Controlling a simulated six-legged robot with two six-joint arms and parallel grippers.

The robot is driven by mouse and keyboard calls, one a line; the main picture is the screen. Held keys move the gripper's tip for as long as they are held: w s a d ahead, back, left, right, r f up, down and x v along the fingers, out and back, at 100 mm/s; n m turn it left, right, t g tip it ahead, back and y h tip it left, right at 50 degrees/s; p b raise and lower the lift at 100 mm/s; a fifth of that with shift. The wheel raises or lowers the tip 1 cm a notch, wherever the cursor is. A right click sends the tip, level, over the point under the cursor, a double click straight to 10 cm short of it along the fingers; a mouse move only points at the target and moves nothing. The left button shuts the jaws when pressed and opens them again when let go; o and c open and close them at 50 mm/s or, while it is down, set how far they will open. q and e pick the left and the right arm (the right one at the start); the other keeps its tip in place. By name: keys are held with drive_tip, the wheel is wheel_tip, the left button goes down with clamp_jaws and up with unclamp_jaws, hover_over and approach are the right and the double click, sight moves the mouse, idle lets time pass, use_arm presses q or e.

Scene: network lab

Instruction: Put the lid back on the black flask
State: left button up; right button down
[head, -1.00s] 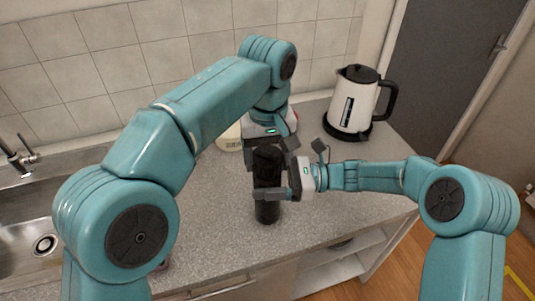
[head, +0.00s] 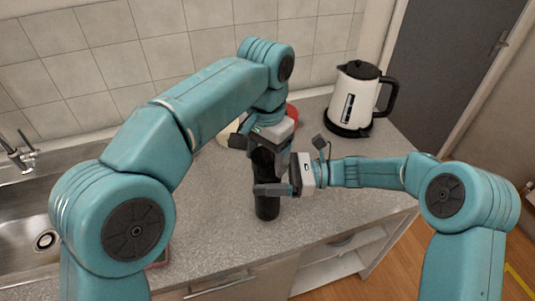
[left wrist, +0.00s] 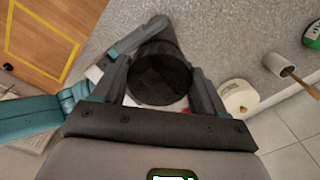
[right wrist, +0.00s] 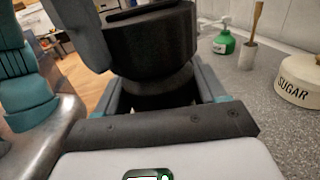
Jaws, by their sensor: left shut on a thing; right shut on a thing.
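The black flask (head: 267,206) stands upright on the grey counter, and its body also shows in the right wrist view (right wrist: 160,97). My right gripper (head: 272,189) is shut around the flask from the right side. The black lid (left wrist: 160,78) is between the fingers of my left gripper (head: 263,152), which is shut on it from above. In the right wrist view the lid (right wrist: 152,42) sits directly over the flask, in line with it, with no clear gap. Whether it is fully seated I cannot tell.
A white kettle (head: 354,98) stands on the counter at the back right. A sink (head: 30,235) is at the left. A sugar pot (right wrist: 298,80), a green soap bottle (right wrist: 224,42) and a brush holder (right wrist: 247,55) stand behind the flask. The counter in front is mostly clear.

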use_arm(q)
drive_tip(key=m, duration=0.5)
drive_tip(key=shift+w, duration=0.1)
drive_tip(key=m, duration=0.8)
drive_tip(key=shift+w, duration=0.15)
drive_tip(key=m, duration=0.8)
drive_tip(key=shift+w, duration=0.1)
drive_tip(key=m, duration=0.3)
drive_tip(key=shift+d, duration=0.1)
drive_tip(key=m, duration=0.4)
drive_tip(key=shift+d+m, duration=0.1)
drive_tip(key=shift+m, duration=0.2)
drive_tip(key=m, duration=0.3)
drive_tip(key=shift+f, duration=0.1)
